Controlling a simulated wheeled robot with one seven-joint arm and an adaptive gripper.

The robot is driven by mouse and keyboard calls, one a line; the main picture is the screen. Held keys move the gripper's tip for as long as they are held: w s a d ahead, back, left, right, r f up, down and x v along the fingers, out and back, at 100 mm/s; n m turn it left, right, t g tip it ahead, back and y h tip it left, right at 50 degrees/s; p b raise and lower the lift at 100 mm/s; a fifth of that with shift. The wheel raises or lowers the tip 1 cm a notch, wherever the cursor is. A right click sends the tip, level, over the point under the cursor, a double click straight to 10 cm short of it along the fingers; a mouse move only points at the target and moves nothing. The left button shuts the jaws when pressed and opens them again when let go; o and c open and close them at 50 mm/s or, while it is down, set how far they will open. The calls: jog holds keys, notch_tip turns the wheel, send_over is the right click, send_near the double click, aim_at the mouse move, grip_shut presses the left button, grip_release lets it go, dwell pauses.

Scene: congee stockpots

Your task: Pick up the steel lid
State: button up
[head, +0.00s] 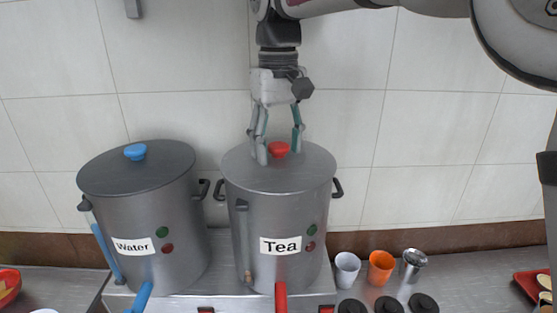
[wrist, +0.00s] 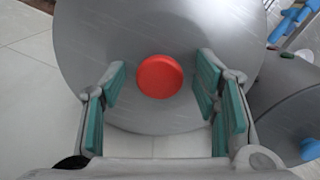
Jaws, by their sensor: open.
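The steel lid (head: 300,178) with a red knob (head: 279,149) sits on the tea stockpot (head: 285,215), which is labelled "Tea". My gripper (head: 279,158) points down over this lid, with its fingers spread on either side of the red knob. In the wrist view the red knob (wrist: 160,76) lies between the teal finger pads (wrist: 160,95), with a gap on both sides and a little ahead of the fingers. The lid (wrist: 105,45) fills much of that view. I cannot tell whether the fingertips touch the lid.
The water stockpot (head: 150,220), with a blue-knobbed lid (head: 134,152), stands close on the left. In front and to the right are a white cup (head: 347,268), an orange cup (head: 381,267), a metal cup (head: 413,263) and black round pieces (head: 388,305). A tiled wall (head: 430,130) is behind.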

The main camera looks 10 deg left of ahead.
grip_shut()
jog(key=shift+r, duration=0.1)
